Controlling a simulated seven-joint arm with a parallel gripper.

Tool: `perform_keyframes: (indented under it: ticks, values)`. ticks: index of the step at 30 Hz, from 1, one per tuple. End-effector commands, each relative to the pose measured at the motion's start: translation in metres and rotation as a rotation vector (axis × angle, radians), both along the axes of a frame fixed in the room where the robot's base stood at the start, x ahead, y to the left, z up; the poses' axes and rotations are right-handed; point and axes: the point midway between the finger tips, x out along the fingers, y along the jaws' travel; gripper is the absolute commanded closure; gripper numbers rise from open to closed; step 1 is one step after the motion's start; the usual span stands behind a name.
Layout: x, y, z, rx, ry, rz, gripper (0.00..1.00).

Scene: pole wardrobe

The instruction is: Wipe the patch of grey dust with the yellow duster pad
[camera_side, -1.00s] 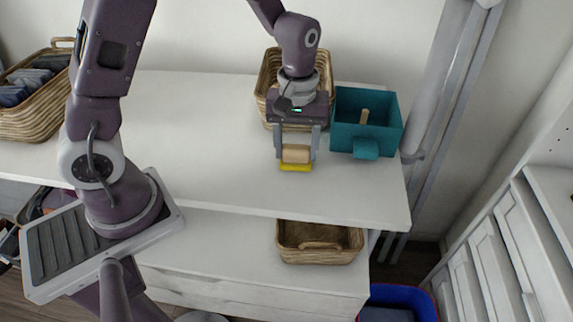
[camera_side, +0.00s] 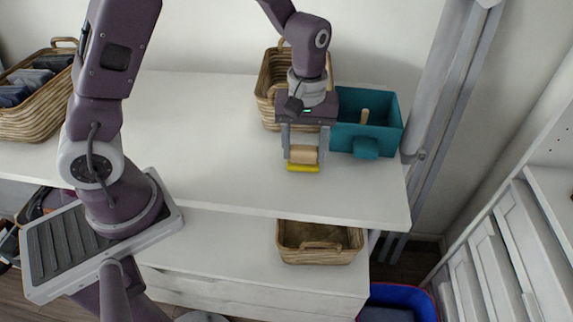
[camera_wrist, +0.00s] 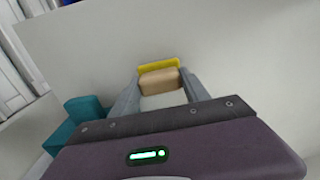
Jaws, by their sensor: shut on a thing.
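My gripper (camera_side: 304,155) is shut on the wooden block handle of the yellow duster pad (camera_side: 304,168). The pad is under the handle, at or just above the white shelf top; I cannot tell whether it touches. In the wrist view the yellow pad (camera_wrist: 158,66) shows as a strip beyond the tan handle (camera_wrist: 160,81), between my fingers. I see no grey dust patch in either view; it may be under the pad or hidden by my gripper.
A teal bin (camera_side: 366,122) with a wooden stick in it stands just right of my gripper. A wicker basket (camera_side: 270,88) is behind it. Another basket (camera_side: 40,110) with folded clothes is at far left. The white shelf top (camera_side: 200,150) is clear to the left.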

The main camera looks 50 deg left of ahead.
Motion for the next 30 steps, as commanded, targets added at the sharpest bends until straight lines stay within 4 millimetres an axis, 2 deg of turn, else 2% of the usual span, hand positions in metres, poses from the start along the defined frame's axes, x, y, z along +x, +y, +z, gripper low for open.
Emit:
perform_keyframes:
  ticks: [15,23,30]
  values:
    - [0.000,0.000,0.000,0.000,0.000,-0.001,0.95]
    - [-0.010,0.010,0.000,-0.001,-0.001,0.000,0.95]
    - [-0.011,0.011,-0.001,0.001,0.001,-0.001,0.95]
